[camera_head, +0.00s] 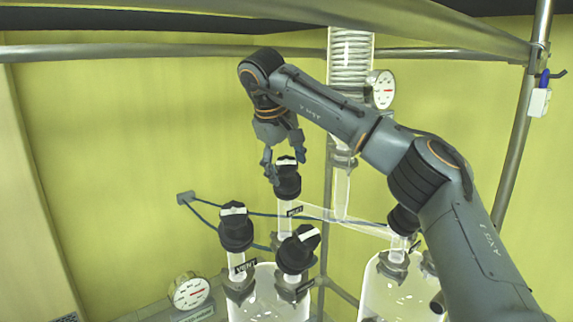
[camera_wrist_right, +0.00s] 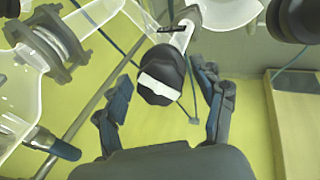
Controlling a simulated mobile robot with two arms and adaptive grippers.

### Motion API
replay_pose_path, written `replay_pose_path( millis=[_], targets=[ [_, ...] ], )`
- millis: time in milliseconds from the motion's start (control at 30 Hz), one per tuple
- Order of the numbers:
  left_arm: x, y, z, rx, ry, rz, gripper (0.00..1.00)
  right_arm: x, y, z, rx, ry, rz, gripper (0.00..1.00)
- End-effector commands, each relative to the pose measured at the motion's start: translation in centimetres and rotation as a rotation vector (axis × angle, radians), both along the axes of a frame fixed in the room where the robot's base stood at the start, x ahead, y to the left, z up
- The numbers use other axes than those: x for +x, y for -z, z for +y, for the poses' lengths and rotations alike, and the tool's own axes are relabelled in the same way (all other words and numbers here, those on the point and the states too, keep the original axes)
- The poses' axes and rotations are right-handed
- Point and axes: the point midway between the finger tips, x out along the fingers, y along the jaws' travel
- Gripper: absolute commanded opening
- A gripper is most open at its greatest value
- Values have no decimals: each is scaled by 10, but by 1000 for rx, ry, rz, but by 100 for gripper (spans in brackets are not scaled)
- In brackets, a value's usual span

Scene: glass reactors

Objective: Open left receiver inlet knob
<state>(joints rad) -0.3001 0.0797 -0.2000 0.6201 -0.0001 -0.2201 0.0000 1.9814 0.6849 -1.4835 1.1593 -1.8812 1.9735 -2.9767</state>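A black knob with a white bar on top (camera_head: 287,181) stands on a clear glass stem above the left vessel, with a small dark label below it. My right gripper (camera_head: 284,166) is open above this knob, its fingertips near either side of the knob's top. In the right wrist view the knob (camera_wrist_right: 162,78) shows between the open fingers (camera_wrist_right: 165,90), with gaps on both sides and no visible contact. My left gripper is in neither view.
Two more black knobs, one above a VENT label (camera_head: 236,227) and one beside it (camera_head: 298,249), stand close in front. A glass vessel (camera_head: 268,296), a pressure gauge (camera_head: 189,291), a right-hand knob (camera_head: 403,220) and metal frame poles surround them. Blue cables run behind.

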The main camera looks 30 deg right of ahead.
Motion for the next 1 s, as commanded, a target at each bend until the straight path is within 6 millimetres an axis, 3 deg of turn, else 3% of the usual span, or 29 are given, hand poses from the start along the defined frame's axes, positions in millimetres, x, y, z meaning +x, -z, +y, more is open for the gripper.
replay_pose_path(
  millis=[267, 700, 1000],
  targets=[
    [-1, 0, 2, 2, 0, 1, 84, 0, -5, 1, 0, 0, -5, 69],
    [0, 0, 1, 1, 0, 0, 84, -13, -62, 24, -1, 0, -3, 69],
    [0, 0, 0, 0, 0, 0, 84, -15, -69, 27, 0, 1, -1, 69]
  ],
)
